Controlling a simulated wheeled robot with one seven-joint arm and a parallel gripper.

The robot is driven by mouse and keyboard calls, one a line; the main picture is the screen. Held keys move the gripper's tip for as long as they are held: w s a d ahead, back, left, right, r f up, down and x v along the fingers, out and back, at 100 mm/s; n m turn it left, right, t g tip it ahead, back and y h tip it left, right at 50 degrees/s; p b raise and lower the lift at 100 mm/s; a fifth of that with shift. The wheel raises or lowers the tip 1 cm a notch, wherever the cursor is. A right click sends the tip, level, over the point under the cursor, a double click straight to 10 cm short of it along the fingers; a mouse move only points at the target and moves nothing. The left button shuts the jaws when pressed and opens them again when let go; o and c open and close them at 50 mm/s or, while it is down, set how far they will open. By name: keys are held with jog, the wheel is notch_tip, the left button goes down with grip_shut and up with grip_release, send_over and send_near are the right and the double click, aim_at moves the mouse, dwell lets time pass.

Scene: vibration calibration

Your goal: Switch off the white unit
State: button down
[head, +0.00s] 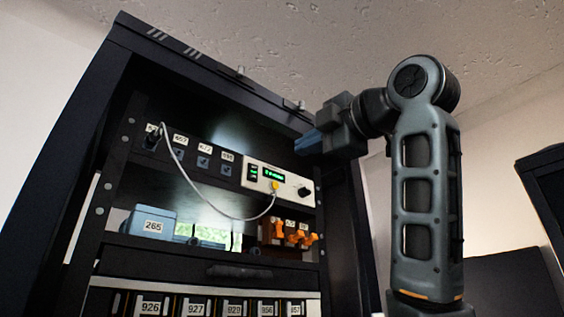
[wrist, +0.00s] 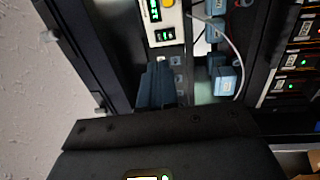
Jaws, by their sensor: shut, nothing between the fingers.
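The white unit (head: 290,180) sits on the rack's upper shelf, with a lit green display, a black knob (head: 304,191) on its right and a yellow plug (head: 275,185) in its front. A small dark panel with green lights (head: 253,173) is at its left end. The unit also shows at the top of the wrist view (wrist: 178,38), cut off by the frame, with its green-lit panel (wrist: 164,35) near the fingers. My gripper (head: 303,146) is shut and empty, above and in front of the unit's right end in the head view, apart from it.
A white cable (head: 212,204) hangs from the yellow plug to a labelled socket row (head: 200,155) on the left. Below are a blue box marked 265 (head: 151,222), orange connectors (head: 294,234) and numbered modules (head: 195,306). The rack frame (head: 340,225) borders the right side.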

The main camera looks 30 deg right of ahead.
aim_at(257, 169)
jog(key=p+x, duration=0.4)
jog(key=x, duration=0.8)
jog(key=shift+w+r, duration=0.15)
jog(key=shift+w, duration=0.15)
jog(key=shift+w+a+p, duration=0.1)
jog(key=shift+w+p, duration=0.25)
jog(key=shift+w, duration=0.1)
